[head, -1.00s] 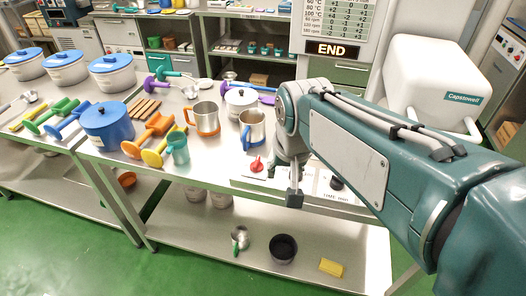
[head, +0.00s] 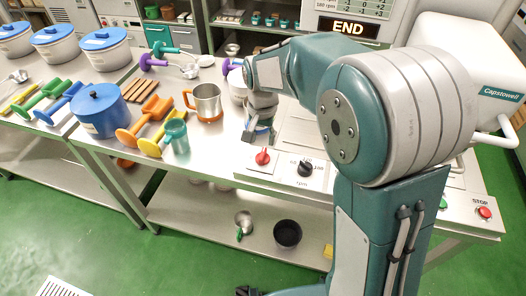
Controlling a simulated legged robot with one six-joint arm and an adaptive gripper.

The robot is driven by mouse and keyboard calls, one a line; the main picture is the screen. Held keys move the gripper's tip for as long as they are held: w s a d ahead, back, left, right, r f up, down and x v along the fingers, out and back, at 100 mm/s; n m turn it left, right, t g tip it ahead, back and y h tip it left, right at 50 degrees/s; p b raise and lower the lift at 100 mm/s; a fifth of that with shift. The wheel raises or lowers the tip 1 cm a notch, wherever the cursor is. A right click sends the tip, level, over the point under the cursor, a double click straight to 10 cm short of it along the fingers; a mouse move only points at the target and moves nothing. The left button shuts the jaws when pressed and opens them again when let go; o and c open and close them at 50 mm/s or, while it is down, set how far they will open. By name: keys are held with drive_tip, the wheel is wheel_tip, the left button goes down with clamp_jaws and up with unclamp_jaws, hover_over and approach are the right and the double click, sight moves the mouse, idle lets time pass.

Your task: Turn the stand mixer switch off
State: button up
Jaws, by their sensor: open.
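The white stand mixer (head: 460,75), marked Capstowell, stands at the right, partly hidden by my arm. A control panel (head: 285,182) runs along the table's front edge. It carries a red knob (head: 262,157), a black knob (head: 305,168) labelled rpm, a green button (head: 443,203) and a red STOP button (head: 485,212). I cannot tell which control is the switch. My gripper (head: 257,136) is open, pointing down just behind and above the red knob, apparently apart from it. My arm hides part of the panel between the black knob and the green button.
An orange-based steel mug (head: 207,103) stands left of my gripper. A blue-handled mug is mostly hidden behind the gripper. A teal cup (head: 176,137), orange and yellow scoops, and a blue-lidded pot (head: 100,110) stand further left. A sign (head: 348,28) reads END.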

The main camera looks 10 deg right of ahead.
sight(263, 153)
wheel_tip(263, 153, down, 7)
drive_tip(key=shift+r, duration=0.1)
drive_tip(key=shift+c, duration=0.3)
clamp_jaws()
